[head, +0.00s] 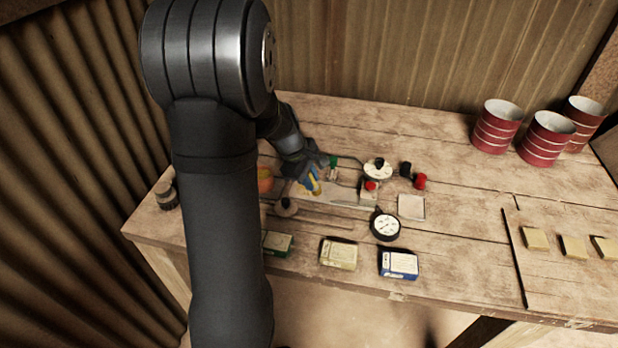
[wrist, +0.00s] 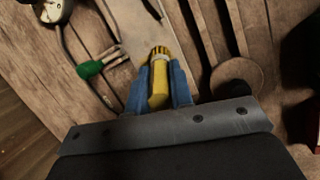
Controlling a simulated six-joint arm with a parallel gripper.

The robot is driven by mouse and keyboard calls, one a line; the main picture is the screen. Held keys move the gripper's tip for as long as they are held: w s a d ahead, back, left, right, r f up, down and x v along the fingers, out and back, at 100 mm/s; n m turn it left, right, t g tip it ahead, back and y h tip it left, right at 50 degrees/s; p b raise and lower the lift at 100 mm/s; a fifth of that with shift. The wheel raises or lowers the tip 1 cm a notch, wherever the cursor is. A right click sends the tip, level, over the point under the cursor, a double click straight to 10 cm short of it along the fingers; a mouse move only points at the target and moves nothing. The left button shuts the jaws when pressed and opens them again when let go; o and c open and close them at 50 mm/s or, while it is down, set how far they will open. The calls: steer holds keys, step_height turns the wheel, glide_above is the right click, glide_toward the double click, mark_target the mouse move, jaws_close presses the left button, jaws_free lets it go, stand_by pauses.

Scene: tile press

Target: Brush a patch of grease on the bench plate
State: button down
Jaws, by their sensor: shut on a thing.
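My gripper (head: 314,178) is over the bench, near the left end of a pale flat plate (head: 345,199). In the wrist view its blue fingers (wrist: 158,92) are shut on the yellow handle of a brush (wrist: 158,66). The brush also shows as a small yellow piece in the head view (head: 316,187). Its front end points at the plate (wrist: 135,30). I cannot tell whether the bristles touch the plate. A grease patch cannot be made out clearly; the brush and gripper hide part of the plate.
A black gauge (head: 385,226) and a white-faced dial (head: 378,168) stand close by, with red knobs (head: 420,181) near the dial. Small boxes (head: 338,254) line the front edge. Red tins (head: 498,127) stand back right. A green-handled tool (wrist: 90,70) lies beside the brush.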

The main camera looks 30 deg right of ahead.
steer(key=shift+w+a, duration=2.2)
step_height(320, 180, up, 8)
